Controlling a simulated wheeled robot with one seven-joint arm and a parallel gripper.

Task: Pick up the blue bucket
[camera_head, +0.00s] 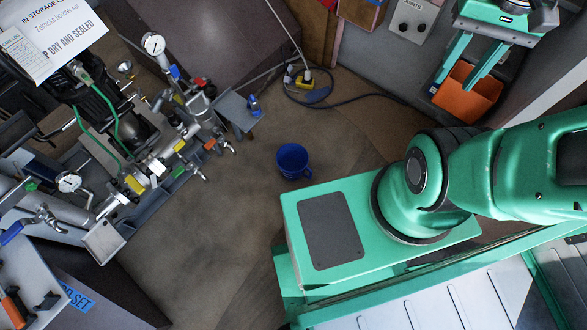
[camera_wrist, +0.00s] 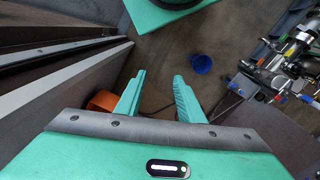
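The blue bucket (camera_head: 293,161) stands on the brown floor near the middle of the head view, with a small handle at its right side. It also shows in the wrist view (camera_wrist: 201,64), above and to the right of the fingertips. My gripper (camera_head: 457,80) is at the upper right of the head view, well apart from the bucket. In the wrist view, its two green fingers (camera_wrist: 159,77) are spread with an empty gap between them. Nothing is held.
An orange bin (camera_head: 467,92) is close by my gripper, partly hidden by the fingers. Valves and pipes on a stand (camera_head: 170,150) fill the left side. A cable (camera_head: 345,103) and yellow plug lie on the floor behind the bucket. Floor around the bucket is mostly clear.

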